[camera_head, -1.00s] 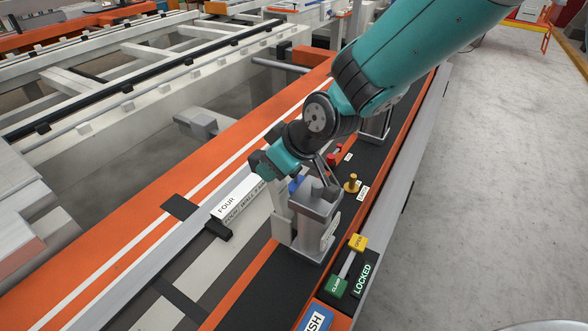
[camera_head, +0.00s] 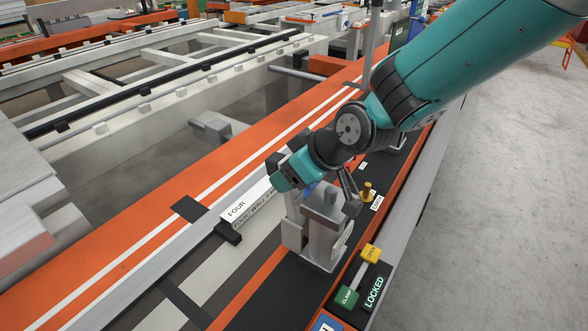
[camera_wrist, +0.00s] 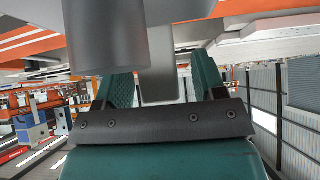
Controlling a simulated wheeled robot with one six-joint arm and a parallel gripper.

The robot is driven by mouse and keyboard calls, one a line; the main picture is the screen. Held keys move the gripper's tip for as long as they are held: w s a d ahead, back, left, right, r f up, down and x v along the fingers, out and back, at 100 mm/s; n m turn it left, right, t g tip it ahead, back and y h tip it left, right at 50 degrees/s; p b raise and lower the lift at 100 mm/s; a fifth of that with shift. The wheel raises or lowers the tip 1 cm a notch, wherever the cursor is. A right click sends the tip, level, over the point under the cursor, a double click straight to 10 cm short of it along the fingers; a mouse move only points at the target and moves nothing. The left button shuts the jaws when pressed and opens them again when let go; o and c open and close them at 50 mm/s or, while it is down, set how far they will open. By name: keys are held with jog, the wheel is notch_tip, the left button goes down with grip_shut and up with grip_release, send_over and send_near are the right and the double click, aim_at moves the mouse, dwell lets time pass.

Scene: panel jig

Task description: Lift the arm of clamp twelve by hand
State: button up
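A grey clamp (camera_head: 322,235) stands on the black strip of the orange rail in the head view; no number can be read on it. My gripper (camera_head: 282,178), teal, is at the clamp's upper left side, and its fingertips are hard to make out there. In the wrist view a grey bar (camera_wrist: 160,75), which looks like part of the clamp, runs between the two teal fingers of my gripper (camera_wrist: 160,82). The fingers stand apart with narrow gaps beside the bar. A large grey cylinder (camera_wrist: 105,30) hides the scene above the left finger.
A yellow and green handle (camera_head: 359,272) sits beside a LOCKED plate (camera_head: 374,292) near the clamp. A brass knob (camera_head: 367,190) stands behind it. A white block marked FOUR (camera_head: 240,208) lies along the rail.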

jog(key=b+v, duration=0.1)
jog(key=v, duration=1.6)
jog(key=shift+r, duration=0.15)
jog(key=shift+s+d, duration=0.1)
jog(key=shift+s, duration=0.05)
jog(key=s+d+f+m+g+h, duration=0.1)
jog(key=s+d+f+m+g, duration=0.1)
jog(key=s, duration=0.5)
jog(key=s+d+f+m+g+h, duration=0.1)
jog(key=s+d+f+m+g, duration=0.1)
jog(key=s+d, duration=0.2)
jog(key=s, duration=0.3)
jog(key=shift+s+d+g+h, duration=0.25)
jog(key=shift+s+g+h, duration=0.05)
jog(key=shift+s+h, duration=0.1)
